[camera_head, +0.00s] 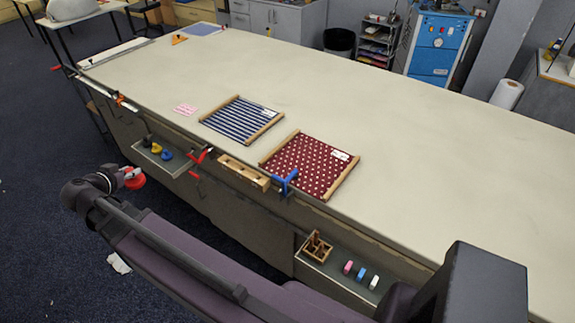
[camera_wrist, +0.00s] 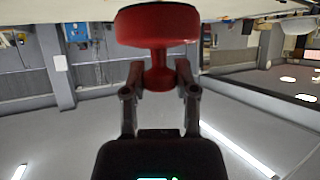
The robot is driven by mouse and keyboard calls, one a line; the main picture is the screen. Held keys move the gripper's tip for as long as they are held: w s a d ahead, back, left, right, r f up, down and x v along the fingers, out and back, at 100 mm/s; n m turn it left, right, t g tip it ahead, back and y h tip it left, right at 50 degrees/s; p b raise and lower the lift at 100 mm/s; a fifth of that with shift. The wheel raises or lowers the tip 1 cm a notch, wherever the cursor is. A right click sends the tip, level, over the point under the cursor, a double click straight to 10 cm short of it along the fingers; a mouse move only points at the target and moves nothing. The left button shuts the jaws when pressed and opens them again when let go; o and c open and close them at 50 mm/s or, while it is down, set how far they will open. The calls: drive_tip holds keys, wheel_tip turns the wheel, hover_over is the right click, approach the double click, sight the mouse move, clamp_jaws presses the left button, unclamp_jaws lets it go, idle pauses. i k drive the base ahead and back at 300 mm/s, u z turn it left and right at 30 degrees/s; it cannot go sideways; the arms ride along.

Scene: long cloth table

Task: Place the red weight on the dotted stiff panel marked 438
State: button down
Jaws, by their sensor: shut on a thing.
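My gripper (camera_wrist: 160,78) is shut on the red weight (camera_wrist: 156,25), holding it by its narrow neck. In the head view the red weight (camera_head: 134,178) hangs in the air off the near edge of the table, at the left, with my gripper beside it. The dotted stiff panel (camera_head: 305,163) is dark red with white dots and wooden side bars. It lies near the table's front edge, right of the weight. It bears a white label (camera_head: 340,155), too small to read. A blue striped panel (camera_head: 240,119) with its own label lies left of it.
A blue clamp (camera_head: 285,181) and red clamps (camera_head: 201,156) stick out at the front edge. A shelf below holds dark, yellow and blue weights (camera_head: 156,148). Another shelf holds a wooden rack (camera_head: 316,246) and small coloured blocks. The table (camera_head: 420,130) is bare at the right.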

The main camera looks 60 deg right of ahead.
sight(304, 146)
drive_tip(key=k, duration=1.3)
drive_tip(key=z, duration=0.85)
drive_tip(key=i, duration=1)
